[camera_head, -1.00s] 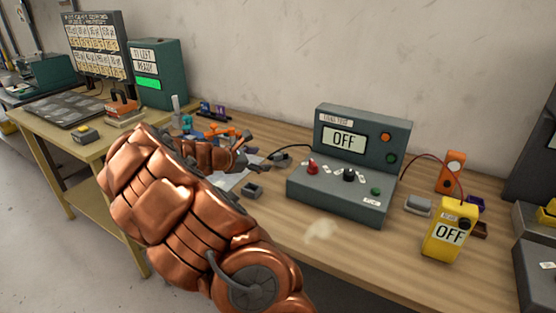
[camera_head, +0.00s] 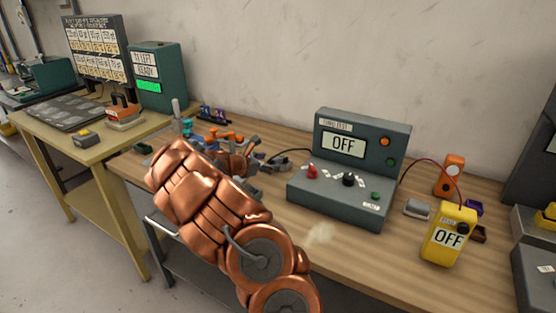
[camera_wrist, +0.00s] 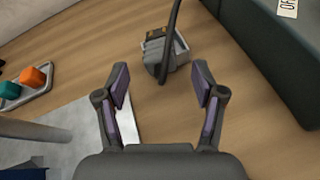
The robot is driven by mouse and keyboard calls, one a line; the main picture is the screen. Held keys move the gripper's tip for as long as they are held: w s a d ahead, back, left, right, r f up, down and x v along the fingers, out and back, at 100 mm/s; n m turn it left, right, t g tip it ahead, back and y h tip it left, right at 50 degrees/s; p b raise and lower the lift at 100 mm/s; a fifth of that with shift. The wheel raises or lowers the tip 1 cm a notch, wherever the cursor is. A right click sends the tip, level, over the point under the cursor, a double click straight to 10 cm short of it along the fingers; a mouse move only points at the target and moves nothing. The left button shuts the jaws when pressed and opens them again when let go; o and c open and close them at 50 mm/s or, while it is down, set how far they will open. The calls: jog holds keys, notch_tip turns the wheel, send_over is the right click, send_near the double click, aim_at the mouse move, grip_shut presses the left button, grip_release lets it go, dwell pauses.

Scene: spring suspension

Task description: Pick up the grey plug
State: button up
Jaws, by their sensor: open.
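In the wrist view the grey plug (camera_wrist: 155,55) sits at the top centre, with a black cable (camera_wrist: 173,22) running up from it. It appears to rest in or against a small grey holder (camera_wrist: 180,47) on the wooden bench. My gripper (camera_wrist: 161,82) is open and empty, with its two purple-padded fingers apart. The plug lies ahead of the fingertips, roughly in line with the gap between them, and is not between them. In the head view my copper arm hides much of my gripper (camera_head: 272,166), and I cannot clearly make out the plug there.
The grey tester (camera_head: 345,185) reading OFF stands to the right of my gripper; its dark side is at upper right in the wrist view. A tray (camera_wrist: 25,92) with orange and teal pieces lies left. A yellow meter (camera_head: 450,235) stands farther right. The bench front is clear.

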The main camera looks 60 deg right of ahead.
aim_at(271, 160)
jog(key=shift+x, duration=1.05)
grip_shut()
jog(key=shift+r+b, duration=0.35)
jog(key=shift+r, duration=4.65)
